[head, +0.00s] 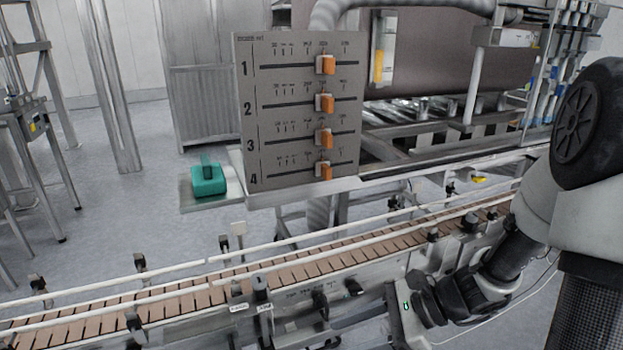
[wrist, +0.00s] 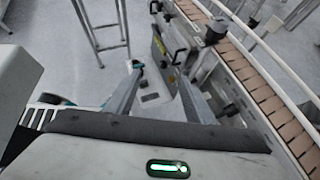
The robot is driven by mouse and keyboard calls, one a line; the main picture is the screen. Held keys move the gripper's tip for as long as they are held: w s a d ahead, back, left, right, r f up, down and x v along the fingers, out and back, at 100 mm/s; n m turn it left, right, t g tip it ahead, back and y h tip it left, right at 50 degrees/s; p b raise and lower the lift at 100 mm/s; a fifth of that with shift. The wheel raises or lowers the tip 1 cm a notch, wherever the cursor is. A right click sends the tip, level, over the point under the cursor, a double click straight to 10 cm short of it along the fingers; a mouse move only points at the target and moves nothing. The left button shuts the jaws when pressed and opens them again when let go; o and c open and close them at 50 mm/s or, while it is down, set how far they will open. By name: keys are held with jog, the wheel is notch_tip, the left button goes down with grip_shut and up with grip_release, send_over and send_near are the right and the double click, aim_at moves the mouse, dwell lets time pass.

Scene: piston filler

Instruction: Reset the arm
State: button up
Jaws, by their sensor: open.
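My gripper (wrist: 157,72) is open and empty in the wrist view, its two fingers apart above the floor, beside the conveyor. In the head view, my arm hangs down at the right. My gripper's pale body (head: 404,312) with a small green light shows at the bottom, at the near side of the conveyor. Its fingers are hard to make out there.
The conveyor (head: 205,296) with brown slats and white rails crosses the front; it also shows in the wrist view (wrist: 262,92). Behind it stand a grey panel (head: 285,88) with several orange sliders and a teal block (head: 208,181) on a ledge. Open floor lies left.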

jog(key=s+r+n+h, duration=0.7)
jog(key=r+n, duration=0.3)
jog(key=n, duration=0.3)
jog(key=d+r+n+t+h+p, duration=0.2)
jog(key=r+p, duration=0.3)
jog(key=r, duration=0.4)
jog(key=s+d+r+n+t+h+p, duration=0.1)
jog(key=d+r+n+p, duration=0.3)
jog(key=r, duration=0.5)
jog(key=shift+s+d+r+t+h+p, duration=0.35)
jog(key=shift+d+t+h+p, duration=0.3)
jog(key=shift+t+p, duration=0.35)
